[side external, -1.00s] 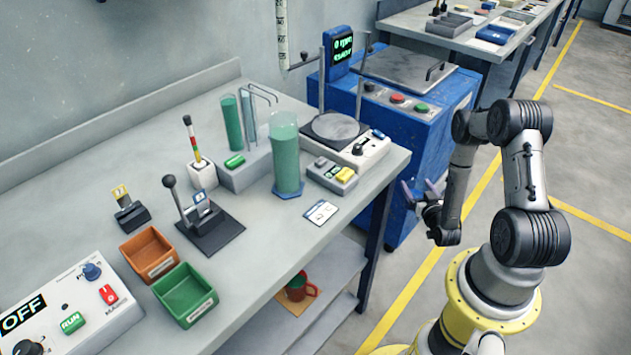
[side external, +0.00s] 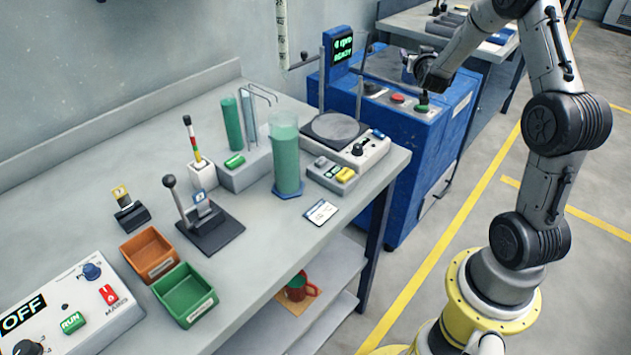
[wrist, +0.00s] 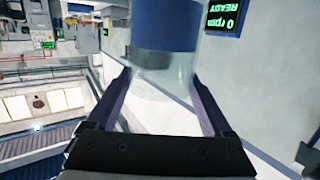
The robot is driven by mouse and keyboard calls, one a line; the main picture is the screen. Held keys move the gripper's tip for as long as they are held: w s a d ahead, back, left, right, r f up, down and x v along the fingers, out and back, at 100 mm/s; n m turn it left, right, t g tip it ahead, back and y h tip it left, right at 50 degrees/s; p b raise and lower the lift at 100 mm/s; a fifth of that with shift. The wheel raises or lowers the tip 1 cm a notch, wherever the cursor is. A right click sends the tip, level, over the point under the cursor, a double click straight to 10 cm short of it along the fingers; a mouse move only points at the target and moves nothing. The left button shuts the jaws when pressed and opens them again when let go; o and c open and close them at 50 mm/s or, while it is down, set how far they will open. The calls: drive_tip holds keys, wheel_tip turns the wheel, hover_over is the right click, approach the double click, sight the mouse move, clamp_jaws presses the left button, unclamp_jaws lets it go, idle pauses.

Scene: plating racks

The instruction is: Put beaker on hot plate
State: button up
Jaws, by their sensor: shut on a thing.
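In the wrist view my gripper (wrist: 158,78) is shut on a clear glass vessel with a blue band or blue contents (wrist: 165,38), which looks like the beaker. The vessel runs out of the top of that view. In the side external view my gripper (side external: 409,62) is above the blue cabinet, behind and to the right of the hot plate; the beaker cannot be made out there. The hot plate (side external: 336,127) has a round grey top on a white base with a black knob. Its top is bare.
A tall cylinder of green liquid (side external: 286,160) stands left of the hot plate. Two upright rods and a display (side external: 342,52) rise behind the plate. A small keypad box (side external: 332,173) sits in front. The blue cabinet (side external: 395,150) has buttons on top.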

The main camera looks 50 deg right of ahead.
drive_tip(key=a+r+n+t+y, duration=0.1)
drive_tip(key=a+r, duration=0.1)
drive_tip(key=r, duration=0.6)
drive_tip(key=a+r, duration=0.2)
drive_tip(key=r, duration=0.7)
drive_tip(key=w+a+r+n+t+y, duration=0.25)
drive_tip(key=a+n+t+y, duration=0.4)
drive_tip(key=a, duration=1.25)
drive_tip(key=a+f+n+y, duration=0.3)
drive_tip(key=a+y, duration=0.3)
drive_tip(key=a, duration=0.3)
wheel_tip(320, 180, down, 12)
drive_tip(key=s+a, duration=0.2)
drive_tip(key=s+d+r+m+h, duration=0.2)
drive_tip(key=s+d+r+h, duration=0.15)
drive_tip(key=s, duration=0.35)
drive_tip(key=shift+g, duration=0.45)
drive_tip(key=shift+w+d+f, duration=0.5)
drive_tip(key=shift+w+f, duration=1.5)
drive_tip(key=shift+w, duration=0.15)
drive_tip(key=shift+w+d+f, duration=0.55)
drive_tip(key=shift+w+f, duration=1.4)
drive_tip(key=shift+w, duration=0.15)
drive_tip(key=shift+w+d+f, duration=0.5)
drive_tip(key=shift+w+f, duration=1.5)
drive_tip(key=shift+w, duration=0.15)
